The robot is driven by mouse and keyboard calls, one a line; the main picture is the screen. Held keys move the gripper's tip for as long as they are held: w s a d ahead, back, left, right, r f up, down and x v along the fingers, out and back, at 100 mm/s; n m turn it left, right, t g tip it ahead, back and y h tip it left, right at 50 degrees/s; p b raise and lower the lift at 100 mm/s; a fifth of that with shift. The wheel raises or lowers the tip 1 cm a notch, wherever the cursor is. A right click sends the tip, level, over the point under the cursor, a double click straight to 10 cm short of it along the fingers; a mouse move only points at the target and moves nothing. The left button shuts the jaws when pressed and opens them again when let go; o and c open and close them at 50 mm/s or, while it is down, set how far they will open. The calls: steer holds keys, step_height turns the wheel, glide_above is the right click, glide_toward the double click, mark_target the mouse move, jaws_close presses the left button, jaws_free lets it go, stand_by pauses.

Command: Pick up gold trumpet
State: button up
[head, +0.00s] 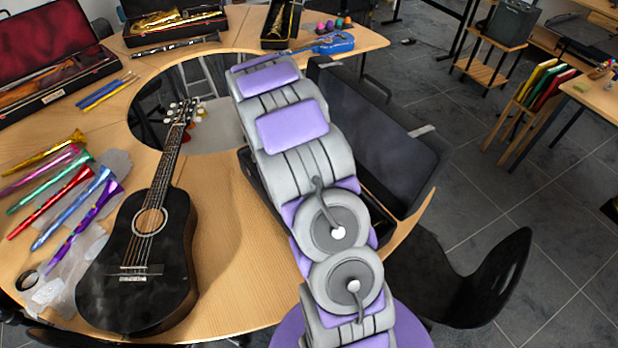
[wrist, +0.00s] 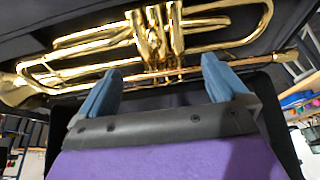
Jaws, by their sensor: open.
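The gold trumpet (wrist: 155,40) lies in a dark open case and spans the upper part of the wrist view, with its valves near the middle. Its left part runs toward the picture edge. My gripper (wrist: 161,66) is open, its two blue fingers spread below the valves and pointing at the trumpet. The fingertips appear close to the lower tubing; I cannot tell whether they touch it. Nothing is held between them. In the head view my arm covers much of a large open black case (head: 385,140), and I see neither the gripper nor this trumpet clearly there.
A black guitar (head: 140,270) lies on the wooden table (head: 235,270), left of my arm. Several coloured horns (head: 60,205) lie further left. Open instrument cases (head: 130,38) stand at the back. A black chair (head: 480,285) is at the right; grey floor lies beyond it.

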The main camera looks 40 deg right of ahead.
steer(key=x, duration=0.3)
steer(key=b+x, duration=0.1)
steer(key=x, duration=0.1)
steer(key=shift+w+d+f, duration=0.1)
steer(key=shift+d+f, duration=0.1)
steer(key=shift+d, duration=0.3)
steer(key=shift+a, duration=0.1)
steer(key=shift+a, duration=0.1)
steer(key=shift+c, duration=0.8)
steer(key=shift+r, duration=0.1)
steer(key=c, duration=1.3)
steer(key=shift+r, duration=0.1)
step_height(320, 180, up, 10)
steer(key=shift+f+p, duration=0.1)
steer(key=shift+p, duration=0.75)
